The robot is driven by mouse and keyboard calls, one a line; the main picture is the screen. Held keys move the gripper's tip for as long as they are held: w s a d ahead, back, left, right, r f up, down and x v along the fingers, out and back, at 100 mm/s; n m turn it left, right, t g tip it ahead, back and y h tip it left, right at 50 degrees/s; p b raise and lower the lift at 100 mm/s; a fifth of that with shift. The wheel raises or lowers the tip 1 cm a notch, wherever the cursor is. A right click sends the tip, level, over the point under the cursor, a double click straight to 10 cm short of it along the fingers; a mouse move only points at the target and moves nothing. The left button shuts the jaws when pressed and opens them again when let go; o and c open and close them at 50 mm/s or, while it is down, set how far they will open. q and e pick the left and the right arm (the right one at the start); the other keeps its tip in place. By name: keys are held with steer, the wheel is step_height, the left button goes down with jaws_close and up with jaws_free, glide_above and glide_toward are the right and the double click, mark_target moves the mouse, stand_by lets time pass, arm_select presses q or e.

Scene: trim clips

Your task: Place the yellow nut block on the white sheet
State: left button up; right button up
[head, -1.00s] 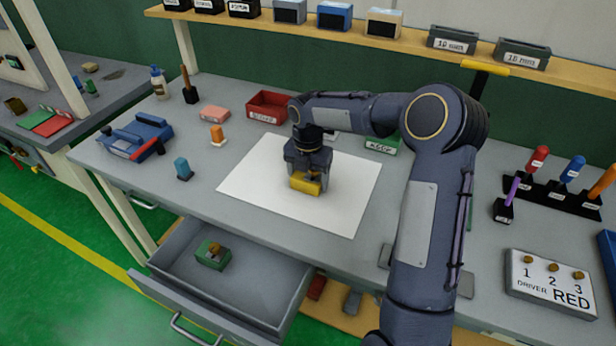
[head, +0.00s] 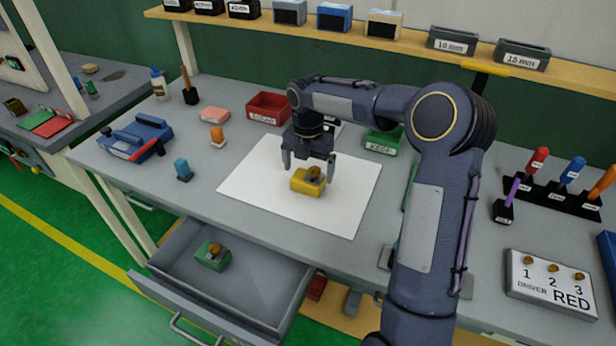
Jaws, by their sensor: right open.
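The yellow nut block (head: 307,183), with a brown nut on top, rests on the white sheet (head: 255,184) near its middle. The white sheet lies flat on the grey workbench. My right gripper (head: 309,168) is open just above and behind the block, with its fingers apart and nothing held between them. My left gripper is not in view.
An open drawer (head: 265,286) below the bench holds a green block (head: 212,255) with a nut. A red bin (head: 269,107), a green bin (head: 383,140), an orange piece (head: 217,138) and a blue piece (head: 182,169) stand around the sheet. A blue vise (head: 140,135) is at the left.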

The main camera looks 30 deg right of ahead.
mark_target(308, 175)
step_height(308, 175, up, 8)
steer(key=f, duration=0.1)
steer(key=s+a+r+m+t, duration=0.2)
steer(key=s+r+m, duration=0.3)
steer(key=s+m, duration=0.3)
steer(key=s+a+f+m+t+y, duration=0.1)
steer(key=s+a+f+m+y, duration=0.1)
steer(key=s+m, duration=0.7)
steer(key=s+a+f+m+t+y, duration=0.1)
steer(key=s+a+f+m, duration=0.3)
steer(key=s+m, duration=0.6)
steer(key=shift+s+a+t+y, duration=0.4)
steer(key=shift+s+a+t, duration=0.35)
steer(key=shift+s, duration=0.5)
steer(key=shift+f, duration=0.1)
